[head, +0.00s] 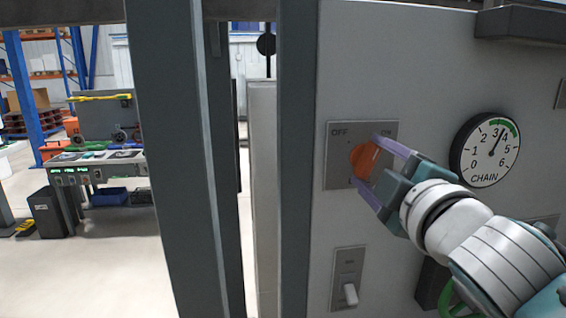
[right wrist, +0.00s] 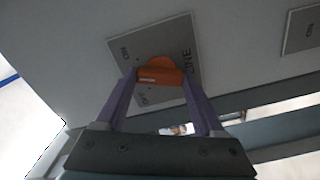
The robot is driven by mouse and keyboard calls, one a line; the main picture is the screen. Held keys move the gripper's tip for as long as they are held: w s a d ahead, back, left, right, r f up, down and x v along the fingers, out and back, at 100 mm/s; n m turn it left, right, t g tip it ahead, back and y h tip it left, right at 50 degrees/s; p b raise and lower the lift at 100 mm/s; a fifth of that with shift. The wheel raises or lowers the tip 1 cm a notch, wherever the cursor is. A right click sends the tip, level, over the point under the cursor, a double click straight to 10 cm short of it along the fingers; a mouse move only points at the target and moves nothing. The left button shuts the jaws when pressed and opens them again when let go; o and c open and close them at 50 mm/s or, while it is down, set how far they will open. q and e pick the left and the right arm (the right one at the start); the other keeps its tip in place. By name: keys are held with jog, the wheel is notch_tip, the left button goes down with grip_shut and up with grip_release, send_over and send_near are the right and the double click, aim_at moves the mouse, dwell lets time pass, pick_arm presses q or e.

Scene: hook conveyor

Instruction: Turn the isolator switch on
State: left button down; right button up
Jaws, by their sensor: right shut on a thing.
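The isolator switch is an orange rotary knob (head: 362,161) on a grey plate (head: 337,176) on the cabinet front. In the right wrist view the knob (right wrist: 160,70) sits between the fingertips (right wrist: 159,78). A pale mark shows on the knob; I cannot tell exactly which label it points to. My left gripper is out of view.
A round CHAIN gauge (head: 485,150) is to the right, its needle near 3 to 4. A small toggle switch (head: 349,280) is below the plate. Dark upright posts (head: 180,150) stand left of the cabinet (head: 420,60). A workbench (head: 100,165) stands farther back left.

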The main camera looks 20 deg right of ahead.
jog(key=m, duration=0.4)
jog(key=shift+m, duration=0.4)
dwell(0.4)
jog(key=o, duration=1.4)
jog(key=shift+s, duration=0.1)
jog(key=shift+s, duration=0.25)
jog(key=shift+b+v, duration=1.55)
jog(key=shift+v, duration=3.1)
